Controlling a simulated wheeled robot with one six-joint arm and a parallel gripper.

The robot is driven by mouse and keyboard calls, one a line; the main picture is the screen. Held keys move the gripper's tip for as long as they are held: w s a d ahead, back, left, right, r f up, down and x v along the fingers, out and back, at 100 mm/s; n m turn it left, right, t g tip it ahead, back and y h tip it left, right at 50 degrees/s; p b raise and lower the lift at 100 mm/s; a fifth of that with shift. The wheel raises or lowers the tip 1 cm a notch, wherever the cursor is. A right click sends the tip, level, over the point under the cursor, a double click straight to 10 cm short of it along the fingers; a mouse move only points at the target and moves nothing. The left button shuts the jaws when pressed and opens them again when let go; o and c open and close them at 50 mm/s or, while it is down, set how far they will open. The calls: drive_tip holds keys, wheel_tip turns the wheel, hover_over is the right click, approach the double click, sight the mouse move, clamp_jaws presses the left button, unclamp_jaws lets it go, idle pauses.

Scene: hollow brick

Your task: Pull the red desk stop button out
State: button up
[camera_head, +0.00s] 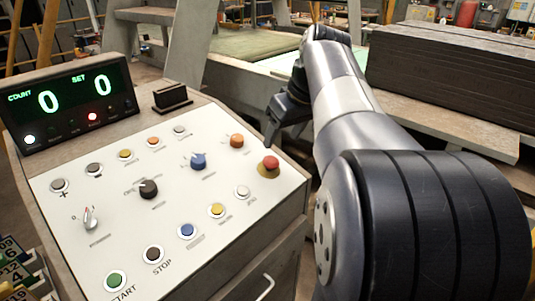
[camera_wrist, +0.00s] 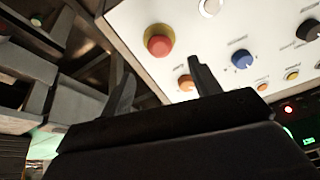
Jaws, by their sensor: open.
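The red stop button (camera_head: 270,163) is a red mushroom head on a yellow collar, at the right edge of the white control panel (camera_head: 118,196). In the wrist view the red stop button (camera_wrist: 159,43) shows beyond the gripper, above the gap between the fingers. My gripper (camera_wrist: 160,82) is open and empty, with its two dark fingers apart and not around the button. In the head view my gripper (camera_head: 271,140) is dark and partly hidden by my arm, just above and behind the button. Whether a fingertip touches the panel cannot be told.
An orange button (camera_head: 237,141) and a blue knob (camera_head: 198,161) sit close left of the red button. A counter display (camera_head: 70,101) reading 0 and 0 stands at the panel's back left. A dark stack of slabs (camera_head: 450,80) lies at the right rear.

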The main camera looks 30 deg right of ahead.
sight(271, 159)
drive_tip(key=x, duration=0.8)
drive_tip(key=shift+f, duration=0.1)
clamp_jaws()
idle(0.4)
